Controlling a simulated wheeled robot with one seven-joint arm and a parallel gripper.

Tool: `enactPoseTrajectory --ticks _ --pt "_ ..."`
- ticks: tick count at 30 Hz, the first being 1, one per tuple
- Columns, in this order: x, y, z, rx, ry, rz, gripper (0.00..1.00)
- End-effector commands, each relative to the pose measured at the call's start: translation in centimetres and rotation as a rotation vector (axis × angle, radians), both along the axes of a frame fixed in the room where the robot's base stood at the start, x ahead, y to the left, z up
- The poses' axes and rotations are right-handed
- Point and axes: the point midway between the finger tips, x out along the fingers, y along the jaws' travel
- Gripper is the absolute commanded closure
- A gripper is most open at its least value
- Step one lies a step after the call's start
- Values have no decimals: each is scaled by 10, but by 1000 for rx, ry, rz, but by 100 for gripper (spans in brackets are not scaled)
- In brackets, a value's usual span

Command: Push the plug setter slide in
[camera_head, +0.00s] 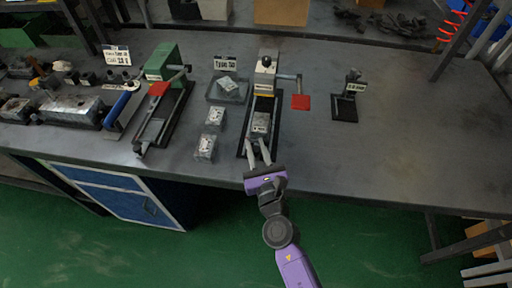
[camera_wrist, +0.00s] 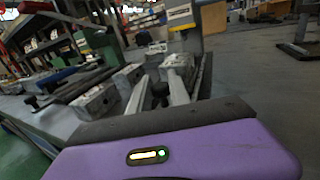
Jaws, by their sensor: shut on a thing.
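The plug setter (camera_head: 265,80) is a grey and yellow press with a lever ending in a red pad (camera_head: 300,102). Its dark rail runs toward the table's front edge, and a grey valve block (camera_head: 260,122) sits on the slide. My gripper (camera_head: 258,145) is at the front end of the rail. In the wrist view, the two fingers of my gripper (camera_wrist: 162,85) stand on either side of a dark knob (camera_wrist: 160,90), apparently the slide's handle. The block (camera_wrist: 180,64) lies just beyond the fingers. The exact contact at the knob is hard to see.
Two loose valve blocks (camera_head: 206,148) (camera_head: 215,117) stand left of the rail, near a tray (camera_head: 228,90) holding another. A green press (camera_head: 163,62) is farther left. A small dark stand (camera_head: 346,108) is to the right. The table's right side is clear.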

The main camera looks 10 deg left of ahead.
Motion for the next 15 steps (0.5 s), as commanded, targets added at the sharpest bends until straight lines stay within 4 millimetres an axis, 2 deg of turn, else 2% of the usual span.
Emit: enactPoseTrajectory --ticks 3,10,15 --pt "7 0 -1 0 0 -1 100" --pt "42 -1 -2 -1 -1 -1 100" --pt "48 -2 -1 1 1 0 100"
